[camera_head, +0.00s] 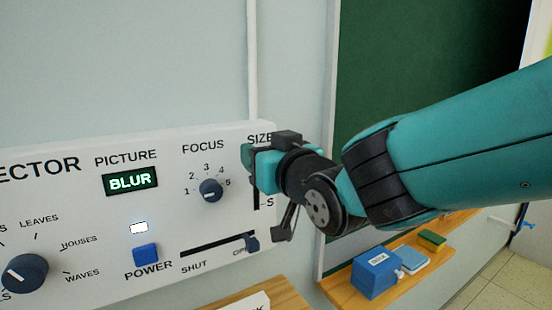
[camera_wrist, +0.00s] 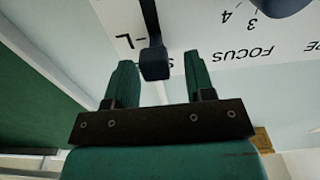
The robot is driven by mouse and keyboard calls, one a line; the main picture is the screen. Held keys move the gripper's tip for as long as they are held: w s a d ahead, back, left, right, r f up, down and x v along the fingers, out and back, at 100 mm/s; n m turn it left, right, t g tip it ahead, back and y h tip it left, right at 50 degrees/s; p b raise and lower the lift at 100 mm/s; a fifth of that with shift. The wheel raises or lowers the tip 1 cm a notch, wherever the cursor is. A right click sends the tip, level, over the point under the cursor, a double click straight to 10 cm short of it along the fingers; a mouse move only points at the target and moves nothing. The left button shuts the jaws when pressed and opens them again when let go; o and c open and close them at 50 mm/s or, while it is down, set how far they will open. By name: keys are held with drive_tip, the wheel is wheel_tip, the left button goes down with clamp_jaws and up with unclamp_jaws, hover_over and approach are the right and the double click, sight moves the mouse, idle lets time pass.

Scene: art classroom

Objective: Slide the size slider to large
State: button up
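The projector panel (camera_head: 120,225) has a vertical size slot (camera_head: 257,200) with an S mark at its bottom. In the wrist view, which is upside down, the dark slider knob (camera_wrist: 155,64) appears at the slot's L end, close to the L mark (camera_wrist: 132,42). I cannot tell if it sits exactly at the end. My gripper (camera_wrist: 160,70) is open, with its green fingertips on either side of the knob and gaps visible on both sides. In the head view, my gripper (camera_head: 249,160) covers the upper slot and hides the knob.
The picture display (camera_head: 130,181) reads BLUR. The focus dial (camera_head: 211,190), power button (camera_head: 146,254) and a shutter slider (camera_head: 251,243) lie left of and below my gripper. A blue box (camera_head: 376,273) and a sponge (camera_head: 432,240) stand on the ledge below the green chalkboard (camera_head: 410,80).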

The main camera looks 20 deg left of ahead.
drive_tip(key=shift+f, duration=0.15)
drive_tip(key=shift+s+d+f, duration=0.1)
drive_tip(key=shift+s+d, duration=0.1)
drive_tip(key=b+v, duration=0.7)
drive_tip(key=v, duration=0.9)
drive_tip(key=shift+s+d+r+b, duration=0.25)
drive_tip(key=shift+s+b, duration=0.05)
drive_tip(key=shift+s, duration=0.05)
